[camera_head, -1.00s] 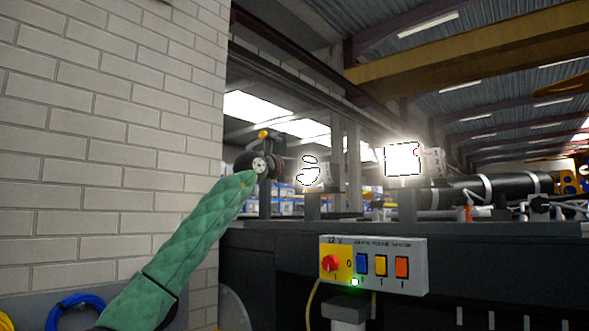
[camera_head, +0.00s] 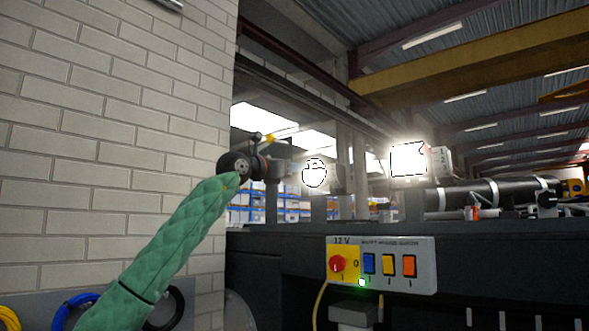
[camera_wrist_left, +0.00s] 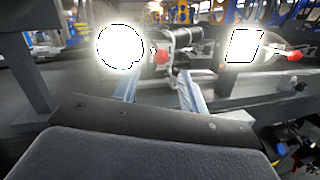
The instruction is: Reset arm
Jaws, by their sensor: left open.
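My left arm, in a green quilted sleeve, comes in from the lower left in the head view. Its left gripper (camera_head: 292,168) is raised in front of the machine frame, beside the brick wall, and points to the right. In the left wrist view the two fingers of the left gripper (camera_wrist_left: 158,88) stand apart with nothing held between them. A glaring white lamp (camera_wrist_left: 120,47) shows beyond them. My right gripper is not in view.
A control box (camera_head: 382,265) with a red rotary switch (camera_head: 337,264) and blue, yellow and orange buttons is on the dark machine chassis (camera_head: 510,240). A second glaring lamp (camera_head: 408,159) stands above it. A brick wall (camera_head: 110,120) fills the left side.

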